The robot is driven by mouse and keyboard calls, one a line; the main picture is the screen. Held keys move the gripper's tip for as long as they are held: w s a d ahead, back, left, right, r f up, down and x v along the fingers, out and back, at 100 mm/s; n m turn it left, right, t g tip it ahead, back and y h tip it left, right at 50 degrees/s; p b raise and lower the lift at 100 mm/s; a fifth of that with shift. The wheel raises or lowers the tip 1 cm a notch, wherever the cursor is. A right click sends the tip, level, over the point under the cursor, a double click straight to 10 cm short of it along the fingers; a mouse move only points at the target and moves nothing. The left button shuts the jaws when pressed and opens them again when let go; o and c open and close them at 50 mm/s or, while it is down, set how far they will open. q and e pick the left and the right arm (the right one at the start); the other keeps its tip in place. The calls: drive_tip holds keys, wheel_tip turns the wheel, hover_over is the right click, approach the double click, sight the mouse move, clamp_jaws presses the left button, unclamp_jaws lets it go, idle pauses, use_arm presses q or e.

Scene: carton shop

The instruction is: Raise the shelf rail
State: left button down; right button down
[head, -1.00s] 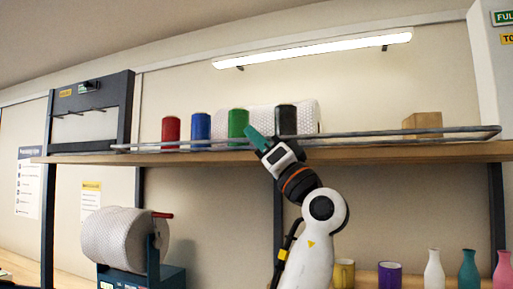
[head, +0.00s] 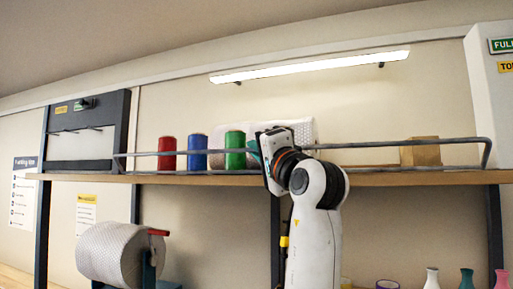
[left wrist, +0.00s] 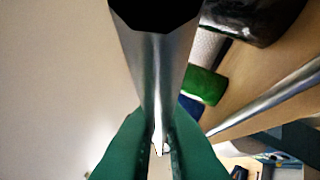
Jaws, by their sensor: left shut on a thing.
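The shelf rail (head: 362,145) is a grey metal bar frame along the front of the wooden shelf. Its top bar stands above the shelf board, and its bent right end (head: 488,154) comes down to the board. My left gripper (head: 256,152) is at the rail's middle, its green fingers partly hidden by its own body. In the left wrist view, its green fingers (left wrist: 158,148) are closed on the silver rail bar (left wrist: 156,75), which runs between them. My right gripper is in neither view.
On the shelf (head: 400,178), behind the rail, stand a red spool (head: 167,153), a blue spool (head: 197,152), a green spool (head: 235,150), a white roll (head: 303,132) and a cardboard box (head: 421,152). A large roll (head: 110,252) stands below left.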

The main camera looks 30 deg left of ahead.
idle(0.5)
use_arm(q)
drive_tip(key=c, duration=1.5)
unclamp_jaws()
drive_tip(key=b+v, duration=0.5)
drive_tip(key=v, duration=0.7)
drive_tip(key=shift+r, duration=0.15)
drive_tip(key=shift+w, duration=0.1)
